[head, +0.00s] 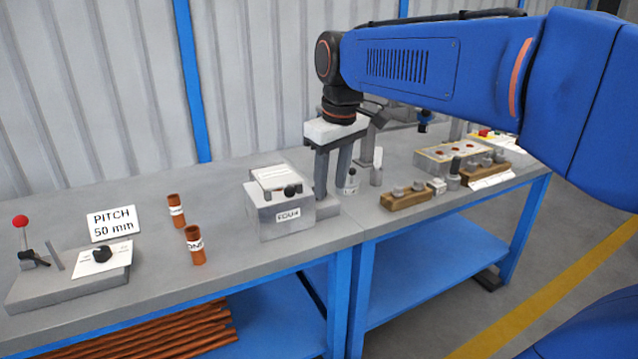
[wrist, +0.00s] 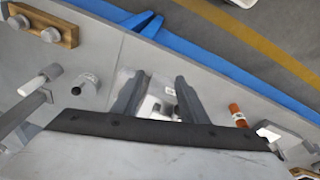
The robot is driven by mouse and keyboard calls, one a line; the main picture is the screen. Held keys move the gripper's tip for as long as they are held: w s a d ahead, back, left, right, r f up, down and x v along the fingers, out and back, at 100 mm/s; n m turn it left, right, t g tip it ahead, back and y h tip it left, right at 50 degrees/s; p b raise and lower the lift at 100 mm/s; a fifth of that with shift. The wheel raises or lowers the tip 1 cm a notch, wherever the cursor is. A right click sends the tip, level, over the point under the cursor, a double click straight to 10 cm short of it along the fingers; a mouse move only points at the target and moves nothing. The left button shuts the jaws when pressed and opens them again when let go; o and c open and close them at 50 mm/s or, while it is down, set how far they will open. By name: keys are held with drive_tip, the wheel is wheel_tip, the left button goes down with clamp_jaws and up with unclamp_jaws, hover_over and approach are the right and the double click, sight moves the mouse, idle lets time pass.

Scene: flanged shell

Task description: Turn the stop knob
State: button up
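A black knob (head: 102,254) sits on a white plate on the grey base at the left of the bench, by the sign reading PITCH 50 mm (head: 112,223). I cannot read a label that names it the stop knob. Another dark knob (head: 290,191) is on the grey box marked ECU-4. My gripper (head: 331,192) points down just right of that box, far from the left knob. Its two fingers are apart with nothing held between them; the wrist view also shows the gap (wrist: 160,82). The left knob cannot be made out in the wrist view.
A red-topped lever (head: 21,222) stands left of the knob. Wooden blocks (head: 406,199) with metal pieces and a control box (head: 455,154) are at the right.

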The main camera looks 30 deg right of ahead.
drive_tip(key=w+d+r+n+g, duration=0.15)
drive_tip(key=w+r, duration=0.25)
drive_tip(key=w, duration=0.4)
drive_tip(key=w+d+r+n+g, duration=0.1)
drive_tip(key=w+d+r, duration=0.2)
drive_tip(key=w+r, duration=0.3)
drive_tip(key=f, duration=1.2)
drive_tip(key=w+f, duration=0.1)
drive_tip(key=f, duration=0.5)
drive_tip(key=shift+d+f, duration=0.2)
drive_tip(key=shift+f, duration=0.05)
drive_tip(key=c, duration=0.8)
